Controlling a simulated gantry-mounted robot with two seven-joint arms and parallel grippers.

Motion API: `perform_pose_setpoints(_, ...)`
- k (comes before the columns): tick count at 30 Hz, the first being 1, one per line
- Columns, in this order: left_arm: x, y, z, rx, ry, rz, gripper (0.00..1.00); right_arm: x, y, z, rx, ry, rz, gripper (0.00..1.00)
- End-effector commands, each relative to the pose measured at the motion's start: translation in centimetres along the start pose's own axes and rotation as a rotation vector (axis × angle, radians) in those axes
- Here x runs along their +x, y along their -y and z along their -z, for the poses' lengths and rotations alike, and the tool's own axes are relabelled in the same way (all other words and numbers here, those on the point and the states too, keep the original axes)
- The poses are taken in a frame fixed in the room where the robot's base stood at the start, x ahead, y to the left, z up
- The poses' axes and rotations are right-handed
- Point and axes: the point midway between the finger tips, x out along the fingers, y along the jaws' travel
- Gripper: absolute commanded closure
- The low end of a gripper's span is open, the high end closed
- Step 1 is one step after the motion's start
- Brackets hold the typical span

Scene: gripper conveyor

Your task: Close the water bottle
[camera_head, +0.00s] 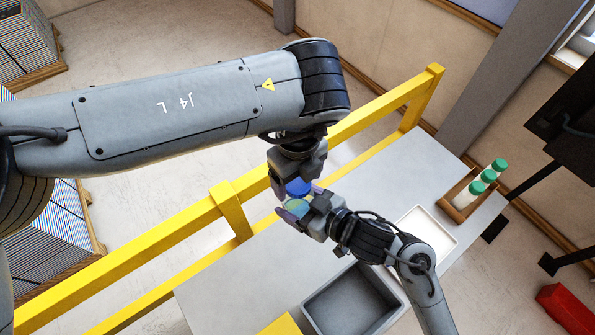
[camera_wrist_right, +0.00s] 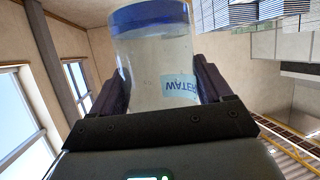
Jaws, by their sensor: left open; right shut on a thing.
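The clear water bottle (camera_wrist_right: 158,70) stands between the fingers of my right gripper (camera_wrist_right: 155,95) in the right wrist view, with its "WATER" label showing. A blue lid (camera_wrist_right: 150,17) covers its top end there; I cannot tell how tightly it sits. In the head view my right gripper (camera_head: 305,208) is shut on the bottle, which shows as a small pale green patch (camera_head: 295,207). The blue lid (camera_head: 298,187) shows just above it. My left gripper (camera_head: 297,178) is open, pointing down close over the lid, with its fingers around or beside it. Contact is unclear.
The grey table (camera_head: 245,270) lies below, with a grey bin (camera_head: 350,310) at the front and a white tray (camera_head: 447,238). A wooden crate (camera_head: 452,192) holds white bottles with green caps. A yellow rail (camera_head: 190,222) runs along the table's left side.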

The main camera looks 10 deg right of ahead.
Motion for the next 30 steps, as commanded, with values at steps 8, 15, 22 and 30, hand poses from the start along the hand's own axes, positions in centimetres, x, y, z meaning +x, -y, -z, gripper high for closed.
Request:
perform_pose_setpoints(8,0.01,-0.01,0.01,0.0,0.0,0.0,0.34,-0.01,0.0,0.04,0.0,-0.001,0.0,1.0)
perform_pose_setpoints(15,0.0,-0.01,0.01,0.0,0.0,-0.001,0.7,-0.01,-0.02,0.04,0.0,-0.001,0.0,1.0)
perform_pose_setpoints(22,0.0,-0.02,0.01,0.007,-0.001,-0.001,0.8,-0.01,-0.03,0.03,0.001,-0.001,-0.001,1.0)
perform_pose_setpoints(30,0.0,-0.02,0.01,0.007,-0.001,-0.001,0.14,-0.01,-0.03,0.03,0.0,-0.001,-0.001,1.0)
